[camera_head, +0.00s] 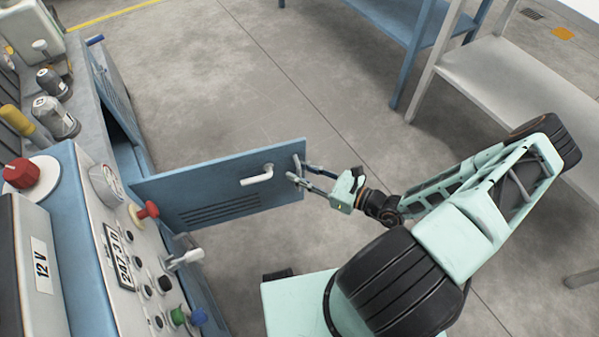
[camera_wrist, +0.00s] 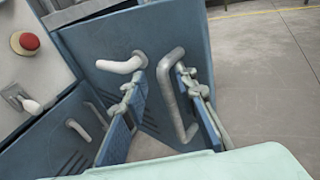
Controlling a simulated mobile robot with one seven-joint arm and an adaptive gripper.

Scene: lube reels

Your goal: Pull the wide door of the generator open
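The blue generator (camera_head: 62,175) stands at the left in the head view. A broad blue door with vent slots (camera_head: 165,190) stands swung out from its side; I take it as the wide door. It also fills the middle of the wrist view (camera_wrist: 225,65). It carries a white lever handle (camera_head: 257,176) and, near its free edge, a grey bar handle (camera_wrist: 172,95). My gripper (camera_head: 303,172) is at that free edge. In the wrist view its fingers (camera_wrist: 160,85) are apart, with the bar between them, closer to the right finger. Contact is unclear.
The generator's panel has a red knob (camera_head: 148,210), gauges and switches. Another blue panel with a handle (camera_wrist: 78,130) shows at left in the wrist view. A grey bench (camera_head: 520,75) and a blue rack (camera_head: 385,20) stand beyond. The concrete floor beyond the door is clear.

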